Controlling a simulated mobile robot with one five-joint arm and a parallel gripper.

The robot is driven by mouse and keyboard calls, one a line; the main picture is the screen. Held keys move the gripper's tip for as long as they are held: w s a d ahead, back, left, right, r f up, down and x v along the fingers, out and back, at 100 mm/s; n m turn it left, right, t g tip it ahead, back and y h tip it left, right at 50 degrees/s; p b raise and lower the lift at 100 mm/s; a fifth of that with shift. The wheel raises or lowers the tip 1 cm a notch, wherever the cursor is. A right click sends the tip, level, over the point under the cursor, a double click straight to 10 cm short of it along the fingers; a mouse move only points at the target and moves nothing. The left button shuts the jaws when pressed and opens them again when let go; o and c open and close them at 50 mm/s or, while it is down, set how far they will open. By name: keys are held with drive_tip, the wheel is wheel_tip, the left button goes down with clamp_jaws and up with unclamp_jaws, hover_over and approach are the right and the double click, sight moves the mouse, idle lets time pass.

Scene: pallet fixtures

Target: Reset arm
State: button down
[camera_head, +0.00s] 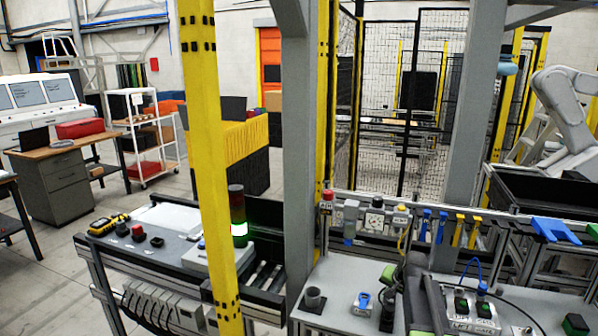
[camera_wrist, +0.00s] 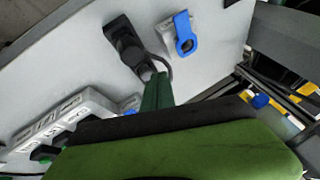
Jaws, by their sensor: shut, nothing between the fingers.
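My gripper (camera_wrist: 158,88) shows in the wrist view as a narrow green finger shape beyond a wide green and black body. It is shut, with nothing held. Its tip points towards a black fixture (camera_wrist: 128,42) on the light grey worktop (camera_wrist: 70,55); I cannot tell whether they touch. A blue clip on a grey block (camera_wrist: 183,35) sits just right of that fixture. In the head view, dark and green parts of my arm stand over the worktop (camera_head: 340,272) at the lower right, and the fingertips are hard to make out there.
A white block with sockets (camera_wrist: 65,122) lies left of my gripper. A yellow post (camera_head: 210,160) and grey post (camera_head: 298,150) rise nearby.

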drive_tip(key=s+a+f+n+g, duration=0.1)
drive_tip(key=s+a+f+n, duration=0.1)
drive_tip(key=s+a, duration=0.35)
drive_tip(key=s+a+f+n+g, duration=0.1)
drive_tip(key=s+a, duration=0.1)
drive_tip(key=a, duration=0.6)
drive_tip(key=s+a+f+n+g, duration=0.1)
drive_tip(key=s+n+g, duration=0.1)
drive_tip(key=s, duration=0.5)
drive_tip(key=s+a+n+g+b, duration=0.1)
drive_tip(key=s+g, duration=0.1)
drive_tip(key=s, duration=0.6)
drive_tip(key=shift+a+f+n+h, duration=0.3)
drive_tip(key=shift+a+f+n, duration=0.05)
drive_tip(key=shift+a+n, duration=0.05)
